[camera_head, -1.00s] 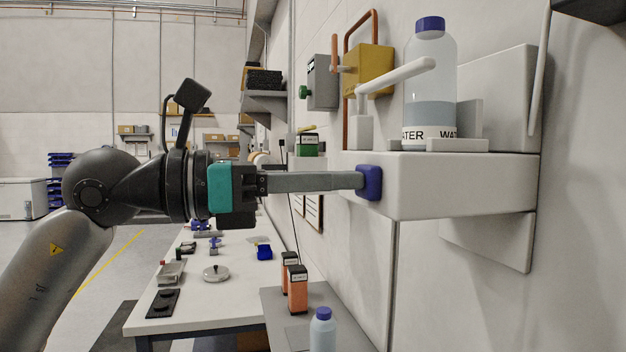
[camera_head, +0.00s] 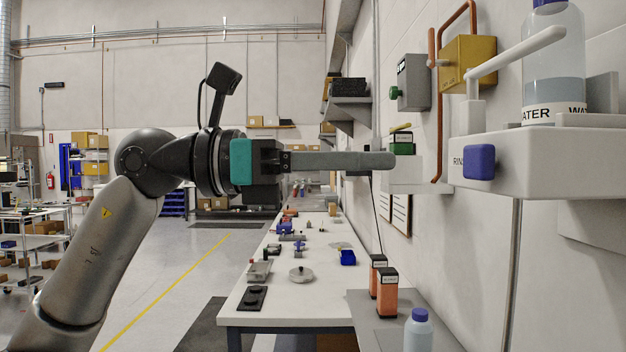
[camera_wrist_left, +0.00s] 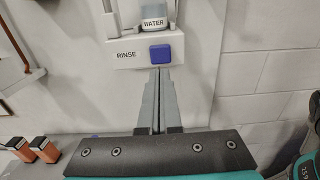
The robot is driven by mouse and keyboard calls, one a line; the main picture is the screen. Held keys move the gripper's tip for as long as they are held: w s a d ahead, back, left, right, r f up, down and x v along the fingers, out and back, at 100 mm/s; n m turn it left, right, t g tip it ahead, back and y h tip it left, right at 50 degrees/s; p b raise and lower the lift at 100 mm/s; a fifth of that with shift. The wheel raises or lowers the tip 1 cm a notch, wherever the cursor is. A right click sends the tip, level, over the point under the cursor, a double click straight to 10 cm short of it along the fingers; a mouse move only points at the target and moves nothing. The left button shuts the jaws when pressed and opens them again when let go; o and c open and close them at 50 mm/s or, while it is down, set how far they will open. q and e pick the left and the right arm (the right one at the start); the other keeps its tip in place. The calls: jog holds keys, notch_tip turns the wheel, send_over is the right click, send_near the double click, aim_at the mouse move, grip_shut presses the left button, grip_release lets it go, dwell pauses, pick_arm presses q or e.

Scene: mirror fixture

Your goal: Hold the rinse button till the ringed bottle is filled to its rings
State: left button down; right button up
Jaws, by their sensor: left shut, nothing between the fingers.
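The blue rinse button (camera_head: 480,162) sits on the front of a white wall unit; the word RINSE shows beside it in the left wrist view (camera_wrist_left: 160,53). A clear bottle (camera_head: 553,60) with a blue cap stands upright on the unit, labelled WATER and partly filled with water, its level a little above the label. I see no clear rings on it. My left gripper (camera_head: 392,160) is shut and empty, its fingertips pointing at the button with a gap between in the head view. Its fingers also show in the left wrist view (camera_wrist_left: 160,76). My right gripper is not in view.
A white spout arm (camera_head: 520,52) reaches toward the bottle. A yellow box (camera_head: 467,63) and copper pipe are on the wall. Below are orange-and-black containers (camera_head: 387,293), another blue-capped bottle (camera_head: 418,332) and a white workbench (camera_head: 290,312) with small parts.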

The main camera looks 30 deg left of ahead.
pick_arm(q)
jog(key=b+v, duration=0.1)
jog(key=v, duration=0.3)
jog(key=shift+s+a, duration=0.2)
jog(key=shift+a, duration=0.1)
jog(key=shift+s+a+r, duration=0.1)
jog(key=shift+a, duration=0.05)
